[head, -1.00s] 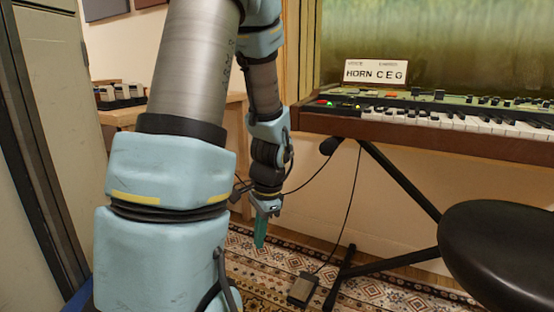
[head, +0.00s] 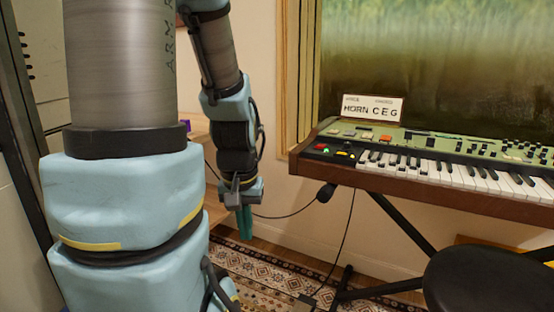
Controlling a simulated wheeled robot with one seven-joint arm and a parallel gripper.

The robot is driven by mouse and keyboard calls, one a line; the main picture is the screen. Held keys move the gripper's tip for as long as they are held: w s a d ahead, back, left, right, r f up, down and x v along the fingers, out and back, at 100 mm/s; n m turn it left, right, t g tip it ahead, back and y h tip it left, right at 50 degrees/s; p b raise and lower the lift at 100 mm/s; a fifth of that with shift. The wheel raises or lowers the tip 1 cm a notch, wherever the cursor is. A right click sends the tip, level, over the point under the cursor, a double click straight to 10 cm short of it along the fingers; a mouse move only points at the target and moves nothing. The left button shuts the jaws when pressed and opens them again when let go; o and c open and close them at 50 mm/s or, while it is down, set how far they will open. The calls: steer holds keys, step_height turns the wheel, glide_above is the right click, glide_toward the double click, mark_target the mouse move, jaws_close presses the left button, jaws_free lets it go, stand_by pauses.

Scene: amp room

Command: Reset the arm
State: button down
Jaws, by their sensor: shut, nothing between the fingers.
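My arm fills the left part of the head view, its large light-blue and grey links close to the camera. The far part of the arm hangs down left of the keyboard. My gripper (head: 245,222) points down at its end, with teal fingers shut and nothing between them. It hangs free above the patterned rug, apart from the keyboard and its stand.
A keyboard (head: 420,165) on a dark stand (head: 400,222) is at the right, with a card reading "HORN CEG" (head: 372,108) on it. A black round stool (head: 490,280) is at the lower right. A wooden surface (head: 198,130) shows behind my arm. The rug (head: 275,275) is mostly clear.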

step_height(320, 180, up, 25)
steer(key=p, duration=2.2)
steer(key=shift+r+p, duration=0.15)
steer(key=shift+p, duration=0.25)
